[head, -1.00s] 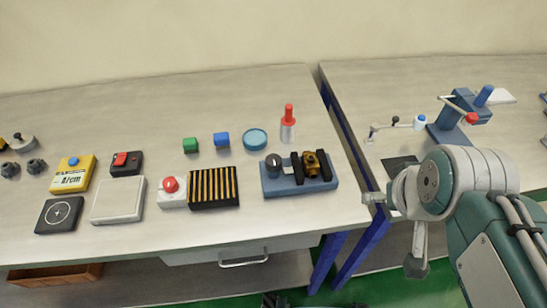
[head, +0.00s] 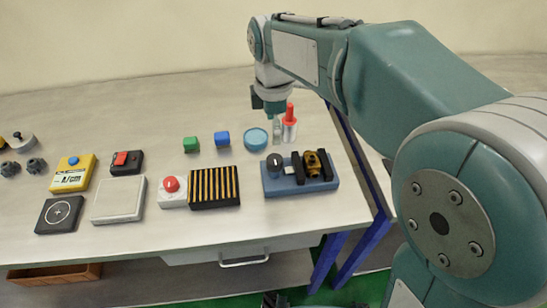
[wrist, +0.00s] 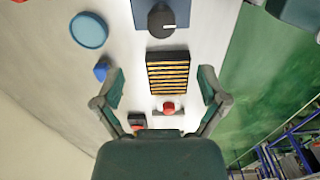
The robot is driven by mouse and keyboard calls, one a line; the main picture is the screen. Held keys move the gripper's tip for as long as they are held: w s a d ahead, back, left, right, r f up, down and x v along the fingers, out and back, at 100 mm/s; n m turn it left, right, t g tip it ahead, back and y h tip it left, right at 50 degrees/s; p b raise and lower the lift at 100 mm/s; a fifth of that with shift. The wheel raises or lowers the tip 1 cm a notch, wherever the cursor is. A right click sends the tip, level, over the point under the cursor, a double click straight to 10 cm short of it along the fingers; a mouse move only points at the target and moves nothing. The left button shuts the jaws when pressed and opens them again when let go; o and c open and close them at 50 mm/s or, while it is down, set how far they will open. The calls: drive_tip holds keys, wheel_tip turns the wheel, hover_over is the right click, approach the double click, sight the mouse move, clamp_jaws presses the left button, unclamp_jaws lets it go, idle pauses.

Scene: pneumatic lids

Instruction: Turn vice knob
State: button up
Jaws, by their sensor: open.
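The vice (head: 330,184) is a blue base with black jaws around a brass-coloured part. It sits near the table's right edge in the head view. Its dark round knob (head: 274,162) is at the left end of the base. In the wrist view the black knob (wrist: 160,21) shows a white line on top, at the upper middle, beside part of the blue base (wrist: 182,10). My gripper (head: 275,135) hangs behind the vice, near the red-topped bottle. In the wrist view my gripper (wrist: 162,78) is open and empty, with the knob beyond its fingertips.
A striped block (head: 214,188) and a red button (head: 171,184) stand left of the vice. A blue round dish (head: 255,138), a blue cube (head: 222,139) and a green cube (head: 191,144) lie behind. The red-topped bottle (head: 290,124) is close to my gripper.

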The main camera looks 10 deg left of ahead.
sight(275, 158)
wheel_tip(275, 158, down, 11)
drive_tip(key=shift+d+r, duration=0.1)
drive_tip(key=shift+r, duration=0.05)
idle(0.4)
drive_tip(key=c, duration=1.1)
